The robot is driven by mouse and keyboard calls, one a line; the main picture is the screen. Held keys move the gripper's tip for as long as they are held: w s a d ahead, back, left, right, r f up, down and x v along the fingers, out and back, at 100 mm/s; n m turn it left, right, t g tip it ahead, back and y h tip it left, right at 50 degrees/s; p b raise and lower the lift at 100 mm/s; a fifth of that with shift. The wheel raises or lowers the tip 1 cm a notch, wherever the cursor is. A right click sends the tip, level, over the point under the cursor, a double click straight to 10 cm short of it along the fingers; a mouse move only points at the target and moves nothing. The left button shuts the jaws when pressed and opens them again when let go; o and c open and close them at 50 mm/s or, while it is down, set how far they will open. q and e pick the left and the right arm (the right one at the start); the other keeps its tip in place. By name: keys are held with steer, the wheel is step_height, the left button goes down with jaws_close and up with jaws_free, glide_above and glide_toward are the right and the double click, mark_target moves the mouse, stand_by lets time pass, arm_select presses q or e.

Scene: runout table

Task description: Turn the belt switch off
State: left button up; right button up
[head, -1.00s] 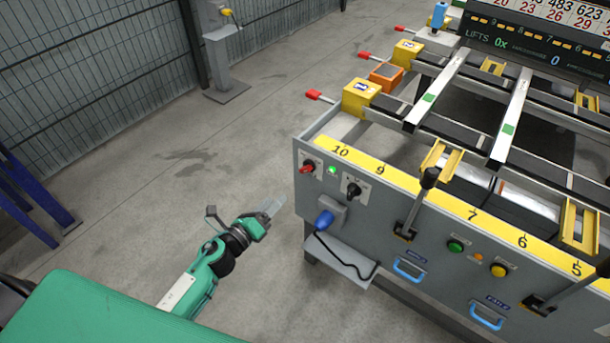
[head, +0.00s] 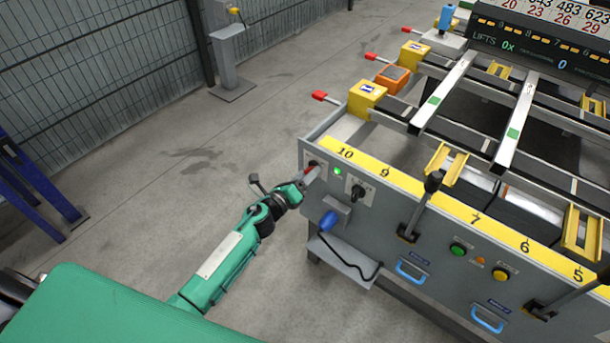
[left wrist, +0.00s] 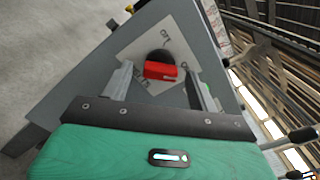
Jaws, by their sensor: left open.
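The belt switch is a red rotary handle (left wrist: 160,70) on a dark round base, on a pale label plate (left wrist: 140,45) in the left wrist view. In the head view the red switch (head: 309,168) sits at the left end of the grey front panel, partly hidden by my gripper. A green lamp (head: 337,171) is lit beside it. My left gripper (head: 310,176) is at the panel; in the left wrist view its open fingers (left wrist: 158,82) stand on either side of the red handle. I cannot tell whether they touch it. My right gripper is not in view.
A black knob (head: 358,191) and a blue plug-like fitting (head: 328,220) are on the panel right of the switch. A small shelf (head: 345,258) with a black cable juts out below. Black levers (head: 420,205) stand farther right.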

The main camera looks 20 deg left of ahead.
arm_select(q)
steer(key=c, duration=1)
